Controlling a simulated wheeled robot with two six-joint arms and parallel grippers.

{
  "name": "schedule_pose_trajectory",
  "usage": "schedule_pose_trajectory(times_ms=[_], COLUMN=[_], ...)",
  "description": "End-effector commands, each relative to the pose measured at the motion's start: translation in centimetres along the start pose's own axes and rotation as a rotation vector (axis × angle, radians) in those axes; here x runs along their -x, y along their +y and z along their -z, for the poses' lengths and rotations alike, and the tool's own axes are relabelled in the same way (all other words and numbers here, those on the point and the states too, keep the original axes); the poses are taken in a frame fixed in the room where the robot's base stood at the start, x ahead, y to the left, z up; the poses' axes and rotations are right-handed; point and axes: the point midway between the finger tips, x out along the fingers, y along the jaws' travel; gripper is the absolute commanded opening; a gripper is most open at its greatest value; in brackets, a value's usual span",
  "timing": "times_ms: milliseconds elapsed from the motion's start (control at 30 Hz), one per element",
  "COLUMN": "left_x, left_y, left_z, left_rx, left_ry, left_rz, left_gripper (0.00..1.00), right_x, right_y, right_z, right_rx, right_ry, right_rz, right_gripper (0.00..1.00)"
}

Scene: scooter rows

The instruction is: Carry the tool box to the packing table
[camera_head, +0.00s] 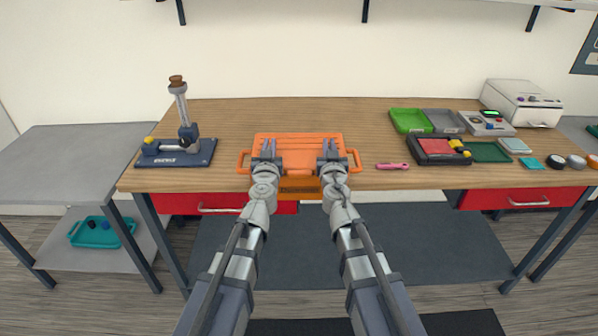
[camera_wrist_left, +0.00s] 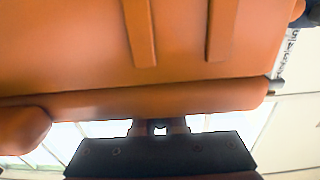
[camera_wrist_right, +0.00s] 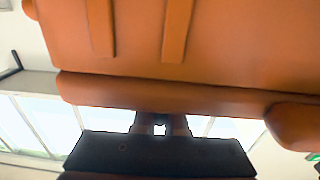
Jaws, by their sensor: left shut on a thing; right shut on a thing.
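The orange tool box (camera_head: 298,141) is at the front edge of the wooden-topped table (camera_head: 300,112), in the middle of the head view. Its near face reaches below the tabletop edge in the picture. I cannot tell whether it touches the table. My left gripper (camera_head: 268,150) and right gripper (camera_head: 329,150) are shut on its near side, between its two side handles. The box's ribbed orange surface fills the upper part of the left wrist view (camera_wrist_left: 90,40) and the right wrist view (camera_wrist_right: 230,45). The fingertips are mostly hidden there.
A blue press stand (camera_head: 180,155) is at the table's left end. A pink tool (camera_head: 392,166), a green tray (camera_head: 409,120), small trays and a white machine (camera_head: 520,102) are on the right. A grey side table (camera_head: 65,155) stands left. Tabletop behind the box is clear.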

Motion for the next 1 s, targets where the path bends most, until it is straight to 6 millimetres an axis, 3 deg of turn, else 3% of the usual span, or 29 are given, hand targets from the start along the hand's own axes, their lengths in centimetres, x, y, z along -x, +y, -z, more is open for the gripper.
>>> schedule_pose_trajectory(times_ms=[267,800,1000], left_x=[0.0,0.0,0.0], left_y=[0.0,0.0,0.0], left_z=[0.8,4.9,5.1], left_rx=[0.000,0.000,0.000], left_ry=[0.000,0.000,0.000], left_rz=[0.000,0.001,0.001], left_gripper=[0.00,0.00,0.00], right_x=[0.0,0.0,0.0], right_y=[0.0,0.0,0.0], right_z=[0.8,4.9,5.1], right_rx=[0.000,0.000,0.000], right_ry=[0.000,0.000,0.000], right_rz=[-0.001,-0.001,-0.001], right_gripper=[0.00,0.00,0.00])
